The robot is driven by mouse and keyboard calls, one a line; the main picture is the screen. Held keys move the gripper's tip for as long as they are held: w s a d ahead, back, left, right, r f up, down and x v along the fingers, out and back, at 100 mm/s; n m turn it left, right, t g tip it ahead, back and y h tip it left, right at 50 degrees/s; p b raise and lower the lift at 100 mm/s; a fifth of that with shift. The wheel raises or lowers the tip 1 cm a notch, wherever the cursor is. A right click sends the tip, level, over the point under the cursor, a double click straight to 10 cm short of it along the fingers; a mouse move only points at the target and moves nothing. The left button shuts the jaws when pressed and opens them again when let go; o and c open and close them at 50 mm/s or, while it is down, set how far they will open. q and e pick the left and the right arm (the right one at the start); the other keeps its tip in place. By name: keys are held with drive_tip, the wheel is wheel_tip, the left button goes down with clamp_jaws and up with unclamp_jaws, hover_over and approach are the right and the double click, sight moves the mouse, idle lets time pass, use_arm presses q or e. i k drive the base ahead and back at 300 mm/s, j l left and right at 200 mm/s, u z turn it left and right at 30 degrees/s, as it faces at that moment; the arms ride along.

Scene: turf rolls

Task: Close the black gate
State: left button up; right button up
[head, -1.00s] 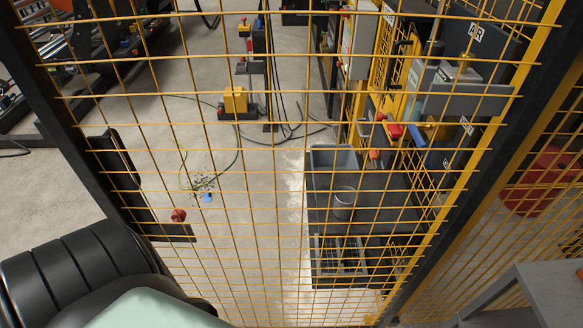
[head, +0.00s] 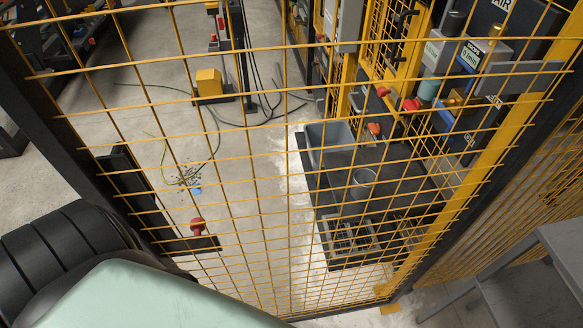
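The gate (head: 62,128) stands right in front of me in the head view, a black frame filled with yellow wire mesh. A black latch plate (head: 135,190) with a horizontal bar and a red knob (head: 197,226) is on its left side. A yellow post (head: 455,205) stands along the right side of the mesh. My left arm fills the lower left corner, close to the gate's left frame; whether it touches the frame I cannot tell. Its gripper is out of view. My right arm and gripper are not in view.
Through the mesh I see a dark bench (head: 330,190) with a grey bin (head: 327,142), a yellow box (head: 209,84) and cables on the concrete floor. A grey table (head: 545,265) stands at the lower right. The floor in the middle left is mostly clear.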

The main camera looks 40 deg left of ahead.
sight(115, 181)
drive_tip(key=k+j+z, duration=0.25)
drive_tip(key=j, duration=0.35)
drive_tip(key=k+j+z, duration=0.3)
drive_tip(key=j, duration=0.25)
drive_tip(key=k+j+z, duration=0.25)
drive_tip(key=k+j, duration=0.2)
drive_tip(key=k+j+z, duration=0.1)
drive_tip(key=j+z, duration=0.15)
drive_tip(key=j, duration=0.15)
drive_tip(key=k+j+z, duration=0.25)
drive_tip(key=j, duration=0.15)
drive_tip(key=k+j+z, duration=0.1)
drive_tip(key=j+z, duration=0.15)
drive_tip(key=i+j+z, duration=0.15)
drive_tip(key=j, duration=0.3)
drive_tip(key=i+j+z, duration=0.15)
drive_tip(key=j, duration=0.35)
drive_tip(key=j+z, duration=0.2)
drive_tip(key=j, duration=0.25)
drive_tip(key=k, duration=0.5)
